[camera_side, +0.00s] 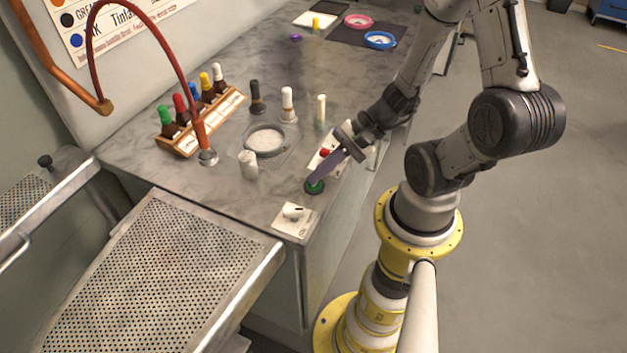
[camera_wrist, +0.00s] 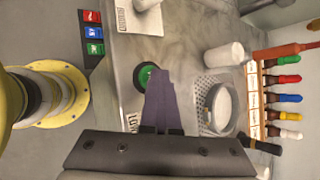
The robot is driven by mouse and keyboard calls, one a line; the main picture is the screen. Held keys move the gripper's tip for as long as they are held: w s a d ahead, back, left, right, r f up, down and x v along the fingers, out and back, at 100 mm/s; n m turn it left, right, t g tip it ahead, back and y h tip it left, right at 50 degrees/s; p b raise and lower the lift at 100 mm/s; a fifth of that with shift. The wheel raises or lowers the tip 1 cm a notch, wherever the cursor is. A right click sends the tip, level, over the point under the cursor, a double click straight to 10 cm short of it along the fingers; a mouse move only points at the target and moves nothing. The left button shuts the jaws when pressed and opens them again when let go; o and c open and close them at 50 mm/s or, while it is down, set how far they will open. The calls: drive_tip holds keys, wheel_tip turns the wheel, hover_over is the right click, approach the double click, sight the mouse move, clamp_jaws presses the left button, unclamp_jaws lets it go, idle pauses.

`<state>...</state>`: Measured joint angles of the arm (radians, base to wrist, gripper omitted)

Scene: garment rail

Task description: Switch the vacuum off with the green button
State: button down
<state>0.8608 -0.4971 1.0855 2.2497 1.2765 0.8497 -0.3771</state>
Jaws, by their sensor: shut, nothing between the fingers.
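The green button (camera_side: 314,187) is a round cap in a dark base near the counter's front edge. It also shows in the wrist view (camera_wrist: 146,77), partly covered by my fingers. My gripper (camera_side: 317,177) is shut and empty, with its purple fingers pointing down at the button. In the wrist view the fingertips (camera_wrist: 160,75) overlap the button's right edge. Whether they touch it or stay just above it I cannot tell. The vacuum itself is not clearly identifiable.
A white plate with a red knob (camera_side: 325,152) sits just behind my fingers. A white dial plate (camera_side: 292,218) lies in front of the button. A round sieve dish (camera_side: 264,141), a white jar (camera_side: 248,164) and a wooden bottle rack (camera_side: 201,122) stand to the left.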

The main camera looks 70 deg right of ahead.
sight(319, 182)
drive_tip(key=shift+r, duration=3.35)
drive_tip(key=shift+a, duration=0.1)
